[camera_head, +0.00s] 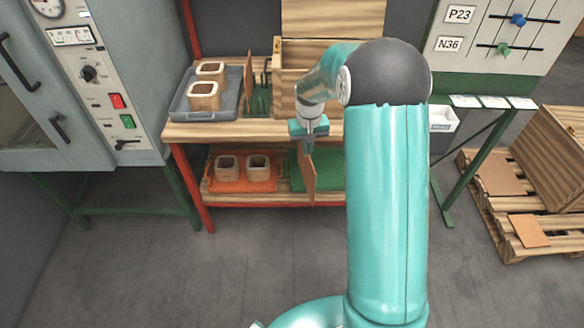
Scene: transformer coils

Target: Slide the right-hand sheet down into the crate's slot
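My gripper (309,146) points down in front of the workbench's front edge. It is shut on a thin brown sheet (309,180), which hangs upright and nearly edge-on below it. Another brown sheet (248,80) stands upright in a green rack (258,106) on the bench top, left of the crate. The wooden crate (288,80) stands at the back of the bench with its lid (332,18) raised. My arm hides the crate's right part and much of its front. I cannot see its slot.
A pallet (490,220) with another crate (555,160) is at right. The front floor is clear.

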